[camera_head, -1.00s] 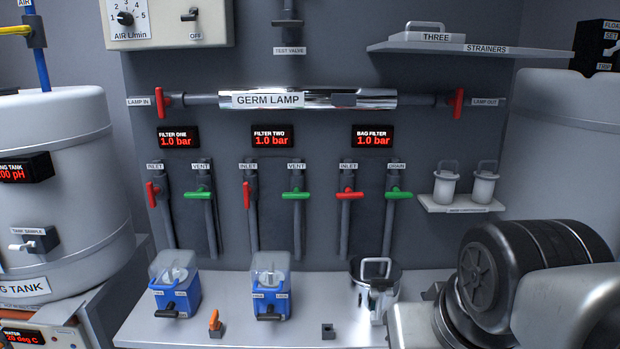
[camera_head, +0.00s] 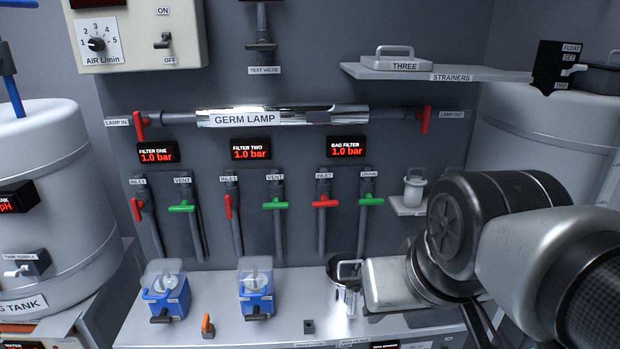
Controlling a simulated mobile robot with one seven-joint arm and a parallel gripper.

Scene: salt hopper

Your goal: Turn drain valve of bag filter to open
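The bag filter's drain valve has a green handle (camera_head: 370,202), level across its dark upright pipe under a DRAIN label (camera_head: 369,174). The bag filter display (camera_head: 346,150) above reads 1.0 bar. The red inlet handle (camera_head: 325,202) is just left of the drain handle, also crosswise. The bag filter vessel (camera_head: 345,285), metal with a loop handle, stands on the bench below, partly covered by my arm. My arm (camera_head: 455,235) comes in from the right, its pale block below and right of the drain handle, apart from it in the picture.
Green vent handles (camera_head: 274,206) and red inlet handles stand to the left. Two blue filters (camera_head: 256,288) stand on the bench (camera_head: 220,325). A small shelf (camera_head: 400,207) with a white cup is right of the drain valve, near my arm. The space before the drain handle looks clear.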

